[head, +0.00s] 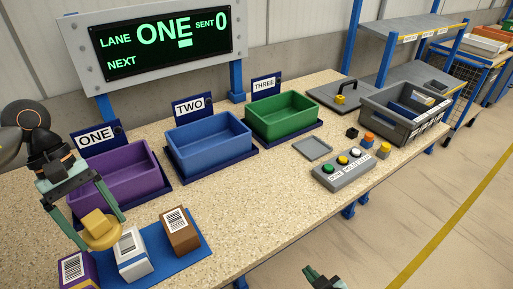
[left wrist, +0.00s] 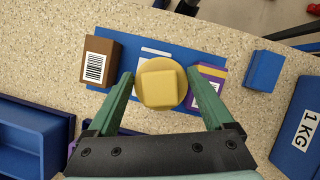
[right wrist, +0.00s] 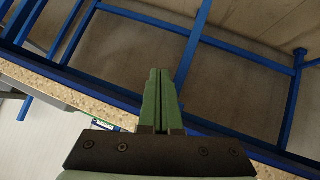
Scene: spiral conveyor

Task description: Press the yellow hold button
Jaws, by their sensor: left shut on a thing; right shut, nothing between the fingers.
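The grey button box (head: 345,172) stands near the table's front edge, right of centre in the head view. My left gripper (head: 101,232) is shut on a yellow round piece with a square top (left wrist: 161,88), above the blue mat.
Brown, white and purple barcoded boxes stand on the blue mat (head: 190,262). Purple (head: 122,185), blue (head: 208,145) and green (head: 282,118) bins line the back. A grey tray (head: 313,149) and grey crate (head: 380,118) lie near the button box. The sign (head: 155,40) reads lane ONE, sent 0.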

